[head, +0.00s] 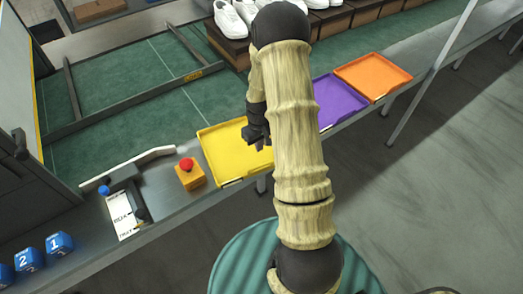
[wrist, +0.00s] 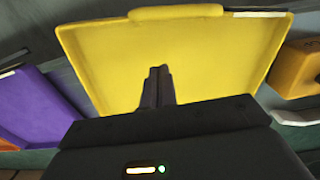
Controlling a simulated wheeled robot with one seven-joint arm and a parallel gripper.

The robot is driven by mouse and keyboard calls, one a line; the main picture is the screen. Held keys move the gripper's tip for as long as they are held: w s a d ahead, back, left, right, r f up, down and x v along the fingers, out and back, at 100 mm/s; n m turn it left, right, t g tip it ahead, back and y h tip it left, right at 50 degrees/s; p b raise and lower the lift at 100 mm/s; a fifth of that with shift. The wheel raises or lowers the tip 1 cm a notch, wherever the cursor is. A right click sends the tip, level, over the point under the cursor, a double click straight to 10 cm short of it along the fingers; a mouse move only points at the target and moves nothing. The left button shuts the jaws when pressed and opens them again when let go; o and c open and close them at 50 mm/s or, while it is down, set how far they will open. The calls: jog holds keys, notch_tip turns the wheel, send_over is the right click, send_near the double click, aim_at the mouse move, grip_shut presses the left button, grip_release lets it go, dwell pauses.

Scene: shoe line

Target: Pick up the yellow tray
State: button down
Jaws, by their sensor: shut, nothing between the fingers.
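The yellow tray (head: 222,150) lies flat on the metal ledge in front of the green belt, and it looks empty. My gripper (head: 262,145) is over its right part in the head view, and my arm hides the tray's right end. In the wrist view the yellow tray (wrist: 215,50) fills the middle of the picture. My gripper (wrist: 158,72) shows there with its two fingers together and nothing between them. The fingers point towards the tray's inside; I cannot tell how far above it they are.
A purple tray (head: 338,99) and an orange tray (head: 372,75) lie on the ledge to the right. A yellow box with a red button (head: 188,170) stands just left of the yellow tray. White shoes (head: 230,20) on brown boxes stand behind. Blue numbered cubes (head: 58,244) are at the lower left.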

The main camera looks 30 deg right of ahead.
notch_tip(320, 180, up, 8)
jog(key=shift+s, duration=0.3)
jog(key=shift+f, duration=0.1)
jog(key=c, duration=1.6)
grip_release()
jog(key=shift+a, duration=0.15)
jog(key=shift+o, duration=0.3)
jog(key=s+a+r+t, duration=0.1)
jog(key=s+a+r, duration=0.5)
jog(key=a+r, duration=0.1)
jog(key=shift+s+a+r+m, duration=0.2)
jog(key=shift+r+m, duration=0.1)
jog(key=shift+r, duration=0.15)
jog(key=s+a+r+t, duration=0.1)
jog(key=s+a+r, duration=0.2)
jog(key=s, duration=0.4)
jog(key=shift+s+a+r+m+t, duration=0.3)
jog(key=shift+s+a+m, duration=0.1)
jog(key=shift+a, duration=0.4)
jog(key=shift+s, duration=0.1)
